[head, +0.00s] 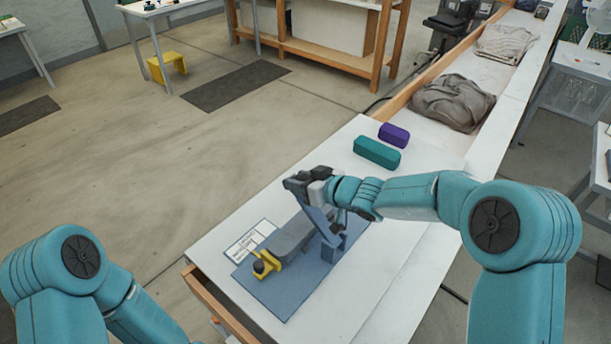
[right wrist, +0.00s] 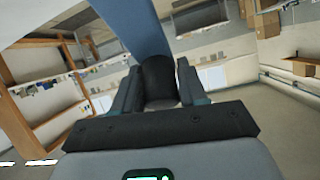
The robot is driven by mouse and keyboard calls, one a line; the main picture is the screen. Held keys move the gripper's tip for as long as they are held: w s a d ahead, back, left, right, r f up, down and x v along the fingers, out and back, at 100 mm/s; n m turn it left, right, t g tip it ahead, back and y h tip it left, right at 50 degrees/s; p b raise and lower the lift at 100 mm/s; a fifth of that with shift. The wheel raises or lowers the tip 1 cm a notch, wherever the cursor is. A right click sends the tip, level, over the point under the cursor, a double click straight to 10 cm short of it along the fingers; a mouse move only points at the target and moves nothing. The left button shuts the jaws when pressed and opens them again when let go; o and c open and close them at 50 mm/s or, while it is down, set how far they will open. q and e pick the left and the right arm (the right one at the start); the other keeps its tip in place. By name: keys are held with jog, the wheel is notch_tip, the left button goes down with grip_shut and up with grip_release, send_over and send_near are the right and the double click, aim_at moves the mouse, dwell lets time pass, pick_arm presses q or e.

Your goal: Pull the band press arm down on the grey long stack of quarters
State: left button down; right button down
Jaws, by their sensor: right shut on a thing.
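The band press stands on a blue base plate (head: 285,295) on the white bench. Its blue press arm (head: 322,214) is raised and tilted; it also shows in the right wrist view (right wrist: 137,30). The grey long stack (head: 288,238) lies along the base plate, with a yellow piece and black knob (head: 265,264) at its near end. My right gripper (head: 304,181) is at the top of the press arm, shut on its dark round handle (right wrist: 158,80), which sits between the fingers in the right wrist view. Of my left arm only links show; its gripper is out of view.
A teal block (head: 377,152) and a purple block (head: 394,134) lie farther back on the bench. A printed card (head: 250,240) lies left of the press. Grey crumpled cloth (head: 453,102) lies beyond the blocks. The bench right of the press is clear.

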jog(key=w+a+f+p, duration=0.1)
jog(key=f, duration=0.2)
jog(key=w+a+f+g+h+p, duration=0.1)
jog(key=w+a+f+p, duration=0.1)
jog(key=f, duration=0.2)
jog(key=w+a+f+g+p, duration=0.1)
jog(key=a+f+p, duration=0.1)
jog(key=f, duration=0.2)
jog(key=shift+w+f+h, duration=0.15)
jog(key=shift+w+h, duration=0.2)
jog(key=shift+h, duration=0.05)
jog(key=shift+d+f, duration=0.1)
jog(key=shift+f, duration=0.2)
